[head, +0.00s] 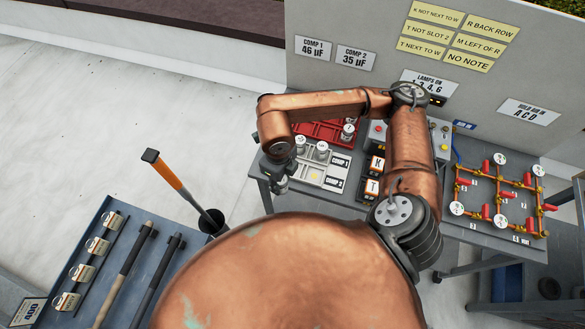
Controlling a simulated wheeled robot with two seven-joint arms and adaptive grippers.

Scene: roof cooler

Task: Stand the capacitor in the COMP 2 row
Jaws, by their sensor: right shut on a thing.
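My right gripper (279,182) is at the front left edge of the pale grey rack (318,177). It is shut on a small silver capacitor, mostly hidden by the gripper and wrist. The rack has two row labels, too small to read surely. Two silver capacitors with white tops, one on the left (300,142) and one beside it (322,149), stand in the rack's back row. Another capacitor (348,131) stands in the red tray (325,129) behind. A wall sign (355,58) reads COMP 2, 35 µF. My left gripper is out of view.
Black blocks marked K (377,163) and T (372,187) stand right of the rack. A red-and-brass pipe grid (497,198) lies farther right. My copper arm hides part of the bench middle. A tool cart (190,228) is at lower left.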

